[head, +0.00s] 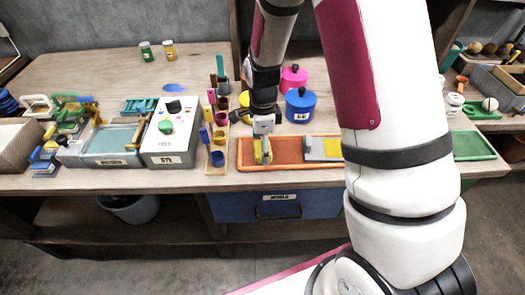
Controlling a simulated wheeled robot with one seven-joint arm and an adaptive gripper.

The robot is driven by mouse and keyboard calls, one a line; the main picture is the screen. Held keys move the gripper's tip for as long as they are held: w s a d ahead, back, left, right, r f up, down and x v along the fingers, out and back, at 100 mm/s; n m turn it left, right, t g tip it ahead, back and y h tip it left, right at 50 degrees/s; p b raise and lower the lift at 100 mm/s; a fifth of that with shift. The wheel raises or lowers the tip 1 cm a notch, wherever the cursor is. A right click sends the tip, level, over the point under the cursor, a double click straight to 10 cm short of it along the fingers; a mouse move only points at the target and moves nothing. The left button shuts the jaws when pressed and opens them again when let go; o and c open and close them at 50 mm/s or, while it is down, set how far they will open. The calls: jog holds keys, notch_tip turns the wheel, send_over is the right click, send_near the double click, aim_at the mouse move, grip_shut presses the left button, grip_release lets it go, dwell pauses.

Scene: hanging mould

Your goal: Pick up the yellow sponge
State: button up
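My gripper (263,155) points down over the left part of a shallow orange tray (290,163) on the workbench. A narrow yellow piece (258,152) shows right at its fingertips; I cannot tell whether it is part of the gripper, or is touched or held. Further right in the same tray lies a yellow block (333,147), which looks like a sponge, against a grey-white block (314,148). My arm hides the tray's right end. The finger opening is too small to make out.
A blue lidded pot (300,105) and a pink one (294,77) stand behind the tray. A wooden rack of coloured cups (218,158) stands close on the left, beside a grey-white box (168,147).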

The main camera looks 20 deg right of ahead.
jog(key=c, duration=1.1)
jog(key=shift+r, duration=0.15)
jog(key=shift+r, duration=0.7)
jog(key=shift+s+a+r, duration=0.1)
jog(key=shift+s+r, duration=0.1)
jog(key=shift+r, duration=0.85)
jog(key=s, duration=0.5)
jog(key=s+a+p, duration=0.1)
jog(key=s, duration=0.4)
jog(key=s+a+r+p, duration=0.1)
jog(key=s, duration=0.4)
jog(key=shift+s+a+r, duration=0.1)
jog(key=shift+s+a, duration=0.1)
